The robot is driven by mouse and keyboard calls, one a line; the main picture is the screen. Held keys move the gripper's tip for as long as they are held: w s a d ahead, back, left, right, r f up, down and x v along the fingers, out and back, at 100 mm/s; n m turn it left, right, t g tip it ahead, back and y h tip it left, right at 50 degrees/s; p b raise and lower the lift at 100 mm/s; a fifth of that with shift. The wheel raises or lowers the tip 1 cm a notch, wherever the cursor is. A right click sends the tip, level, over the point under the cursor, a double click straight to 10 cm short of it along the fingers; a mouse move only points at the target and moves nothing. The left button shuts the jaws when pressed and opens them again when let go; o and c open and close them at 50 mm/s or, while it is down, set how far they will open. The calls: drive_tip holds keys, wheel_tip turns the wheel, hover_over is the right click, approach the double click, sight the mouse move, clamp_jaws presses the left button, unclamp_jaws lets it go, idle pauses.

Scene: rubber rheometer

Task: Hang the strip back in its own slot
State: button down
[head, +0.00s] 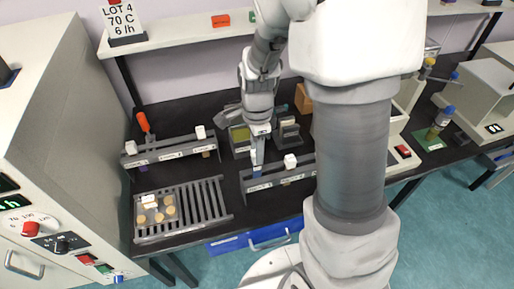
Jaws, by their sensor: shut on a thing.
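My gripper (257,168) points down at the left part of the right-hand slotted rack (305,172). It is shut on the strip, which is too small and too covered by the fingers to make out. I cannot tell whether the strip touches the rack. A white-topped piece (290,161) stands in the same rack, to the right of my gripper. A second slotted rack (166,155) at the left holds a white-topped piece near each end. Small labels mark the fronts of both racks, but I cannot read them.
A grey ribbed tray (208,205) with several tan discs and pale pieces lies in front of the left rack. An orange-handled tool (143,122) stands behind that rack. A large pale machine (50,120) borders the left. Dark bench top shows between the racks.

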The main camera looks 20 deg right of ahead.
drive_tip(key=shift+f+b, duration=2.15)
drive_tip(key=shift+f, duration=0.9)
drive_tip(key=shift+c, duration=2.3)
unclamp_jaws()
wheel_tip(320, 180, up, 6)
drive_tip(key=p, duration=0.5)
drive_tip(key=shift+r+p, duration=0.15)
drive_tip(key=shift+p, duration=0.2)
drive_tip(key=shift+r, duration=0.25)
drive_tip(key=s+r+n+t, duration=0.2)
drive_tip(key=s+r+n, duration=0.5)
drive_tip(key=r+n, duration=0.2)
drive_tip(key=s+r+n+t, duration=0.3)
drive_tip(key=s+r+n, duration=0.4)
drive_tip(key=r+n, duration=0.2)
wheel_tip(320, 180, up, 3)
drive_tip(key=shift+f+t, duration=0.2)
drive_tip(key=shift+t, duration=0.1)
